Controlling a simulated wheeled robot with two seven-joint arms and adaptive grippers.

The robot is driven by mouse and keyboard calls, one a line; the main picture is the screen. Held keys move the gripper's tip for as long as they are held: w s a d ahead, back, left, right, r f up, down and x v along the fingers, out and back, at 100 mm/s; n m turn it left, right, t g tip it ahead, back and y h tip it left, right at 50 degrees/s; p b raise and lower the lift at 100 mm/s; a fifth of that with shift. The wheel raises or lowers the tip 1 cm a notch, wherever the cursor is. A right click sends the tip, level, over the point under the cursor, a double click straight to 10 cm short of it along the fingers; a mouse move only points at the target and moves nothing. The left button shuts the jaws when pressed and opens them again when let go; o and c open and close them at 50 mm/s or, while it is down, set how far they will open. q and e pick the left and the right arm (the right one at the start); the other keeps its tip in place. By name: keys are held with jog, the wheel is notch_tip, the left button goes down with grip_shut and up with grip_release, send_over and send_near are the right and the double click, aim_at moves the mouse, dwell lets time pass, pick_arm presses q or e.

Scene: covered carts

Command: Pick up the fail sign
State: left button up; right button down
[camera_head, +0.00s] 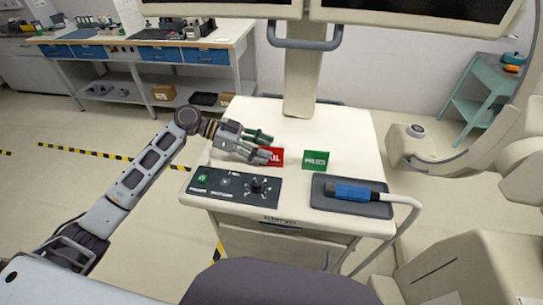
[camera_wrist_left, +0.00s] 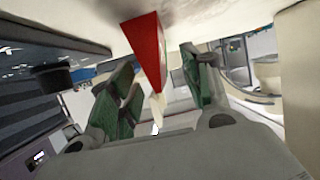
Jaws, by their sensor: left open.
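The red fail sign (camera_head: 277,156) stands on the white cart top (camera_head: 345,128), with its left part hidden behind my left gripper. My left gripper (camera_head: 264,146) reaches in from the left, open, with its fingers at the sign. In the left wrist view, the red sign (camera_wrist_left: 146,50) shows edge-on between the two green-padded fingers of the left gripper (camera_wrist_left: 158,85). I see a gap between the sign and each finger there. A green pass sign (camera_head: 315,159) stands upright to the right of the red one. My right gripper is not in view.
A dark control panel (camera_head: 231,187) with a knob lies at the cart's front left. A blue-handled probe (camera_head: 352,192) rests in a dark tray (camera_head: 380,210) at front right. A monitor column (camera_head: 301,70) rises at the back. The cart top right of the green sign is clear.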

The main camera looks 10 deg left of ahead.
pick_arm(q)
jog(key=shift+x, duration=1.45)
jog(key=shift+r, duration=0.1)
jog(key=c, duration=0.9)
